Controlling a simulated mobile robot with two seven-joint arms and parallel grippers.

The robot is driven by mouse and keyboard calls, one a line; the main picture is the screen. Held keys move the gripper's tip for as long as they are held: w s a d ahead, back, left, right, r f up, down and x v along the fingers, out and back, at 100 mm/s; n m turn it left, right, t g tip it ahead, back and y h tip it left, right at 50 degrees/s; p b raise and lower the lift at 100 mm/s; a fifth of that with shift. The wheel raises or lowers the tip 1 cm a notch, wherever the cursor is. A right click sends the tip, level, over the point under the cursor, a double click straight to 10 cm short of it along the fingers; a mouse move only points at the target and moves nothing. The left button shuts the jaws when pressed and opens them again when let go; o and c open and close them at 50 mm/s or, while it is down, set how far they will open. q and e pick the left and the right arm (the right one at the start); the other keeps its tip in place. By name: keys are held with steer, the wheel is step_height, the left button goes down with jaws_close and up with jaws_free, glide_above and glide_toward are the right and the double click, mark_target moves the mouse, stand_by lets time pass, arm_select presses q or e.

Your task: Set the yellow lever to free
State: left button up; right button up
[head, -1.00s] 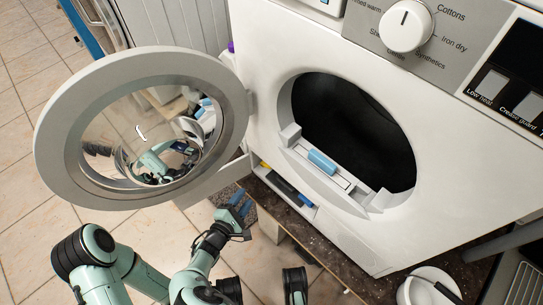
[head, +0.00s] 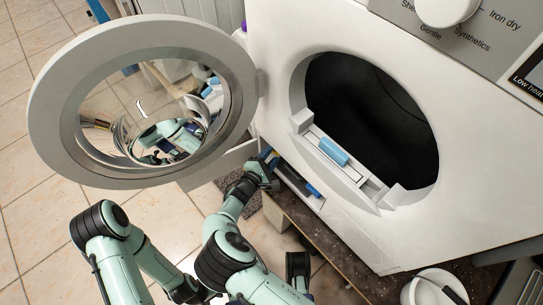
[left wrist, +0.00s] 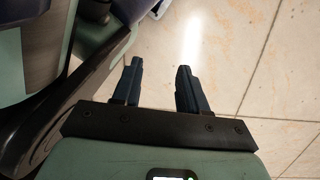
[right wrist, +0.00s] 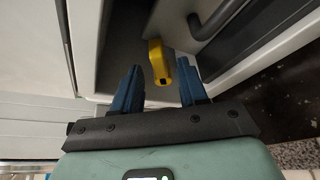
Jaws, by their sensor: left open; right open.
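The yellow lever (right wrist: 160,62) shows in the right wrist view, in a recess low on the white machine (head: 375,235). Its end points toward the camera, between my right gripper's fingers in the picture. My right gripper (right wrist: 160,82) is open, with one blue finger on each side of the lever. I cannot tell whether either finger touches it. In the head view my right gripper (head: 267,170) is at the left end of the low recess (head: 315,200), and I cannot make out the lever there. My left gripper (left wrist: 158,82) is open and empty above the tiled floor.
The round door (head: 50,110) stands open at the left, above my arms. The dark drum opening (head: 385,120) has a light-blue piece (head: 334,151) at its lower rim. A dark grey tube (right wrist: 215,20) lies beside the lever. A white bowl (head: 435,288) stands at lower right.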

arm_select(q)
steer(key=shift+s+f, duration=0.1)
steer(key=shift+s, duration=0.25)
arm_select(e)
steer(key=shift+w+d+f, duration=0.1)
steer(key=shift+w+d, duration=0.15)
steer(key=shift+w, duration=0.15)
jaws_close()
steer(key=shift+w+r+n+g+p, duration=0.15)
steer(key=shift+r+n+g+p, duration=0.15)
steer(key=shift+n+g+p, duration=0.3)
steer(key=shift+a+n, duration=0.15)
steer(key=shift+n, duration=0.25)
steer(key=shift+w+a+r+n+g+h, duration=0.15)
steer(key=shift+w+n+g+h, duration=0.15)
steer(key=shift+n, duration=0.2)
arm_select(q)
steer(key=shift+w+r, duration=0.2)
steer(key=shift+w, duration=0.3)
steer(key=shift+w+r, duration=0.2)
steer(key=shift+w, duration=0.3)
arm_select(e)
steer(key=shift+n+g, duration=0.4)
steer(key=shift+n, duration=0.2)
arm_select(q)
steer(key=shift+d, duration=0.1)
arm_select(e)
jaws_free()
